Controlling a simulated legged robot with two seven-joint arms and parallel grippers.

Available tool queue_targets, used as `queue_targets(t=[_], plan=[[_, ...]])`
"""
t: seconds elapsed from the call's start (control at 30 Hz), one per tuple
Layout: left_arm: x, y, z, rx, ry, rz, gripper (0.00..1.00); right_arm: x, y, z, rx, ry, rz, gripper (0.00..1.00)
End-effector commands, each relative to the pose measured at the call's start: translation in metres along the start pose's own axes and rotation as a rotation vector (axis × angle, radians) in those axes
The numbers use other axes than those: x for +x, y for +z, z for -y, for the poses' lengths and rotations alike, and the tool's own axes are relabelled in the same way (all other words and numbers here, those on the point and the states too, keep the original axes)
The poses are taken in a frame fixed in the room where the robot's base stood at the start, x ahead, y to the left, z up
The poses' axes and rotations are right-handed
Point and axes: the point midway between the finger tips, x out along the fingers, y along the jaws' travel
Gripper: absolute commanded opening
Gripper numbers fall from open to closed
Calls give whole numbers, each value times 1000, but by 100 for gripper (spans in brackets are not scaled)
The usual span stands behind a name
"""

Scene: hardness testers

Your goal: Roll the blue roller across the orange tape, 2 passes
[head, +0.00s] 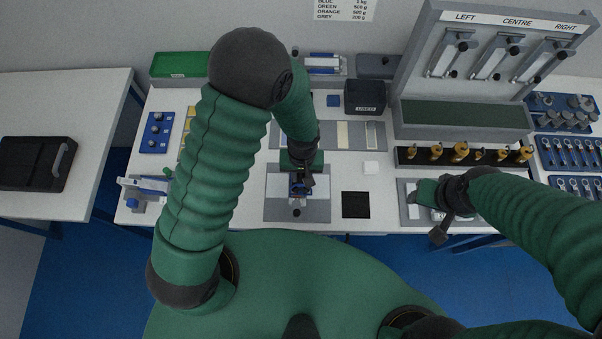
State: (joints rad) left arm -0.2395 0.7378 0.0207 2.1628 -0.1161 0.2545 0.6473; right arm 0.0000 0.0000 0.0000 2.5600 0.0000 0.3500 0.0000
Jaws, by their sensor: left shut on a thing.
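My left gripper (301,182) is over the grey plate (297,217) with white panels at the front middle of the bench. It is shut on the blue roller (299,191), a small dark-blue piece that shows just below the fingers. The gripper and arm cover part of the roller, and I cannot tell whether it touches the plate. I cannot clearly make out the orange tape; the gripper and roller may hide it. My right gripper (441,222) is over another grey plate at the front right. I cannot tell whether its jaws are open.
A black box (365,96) and strip boards stand behind. A blue-and-white device (146,190) is at the left. Yellow weights (460,152) stand at the right.

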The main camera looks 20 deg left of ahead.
Motion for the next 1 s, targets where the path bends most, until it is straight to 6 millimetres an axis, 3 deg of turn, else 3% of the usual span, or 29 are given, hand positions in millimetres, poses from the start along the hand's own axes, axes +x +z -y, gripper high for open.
queue_targets(t=[0.8,1.0], plan=[[-61,0,1,1,1,-2,0,-51,-12,0,0,0,0,51],[-61,0,1,1,1,-2,0,-50,-12,0,0,0,0,51]])
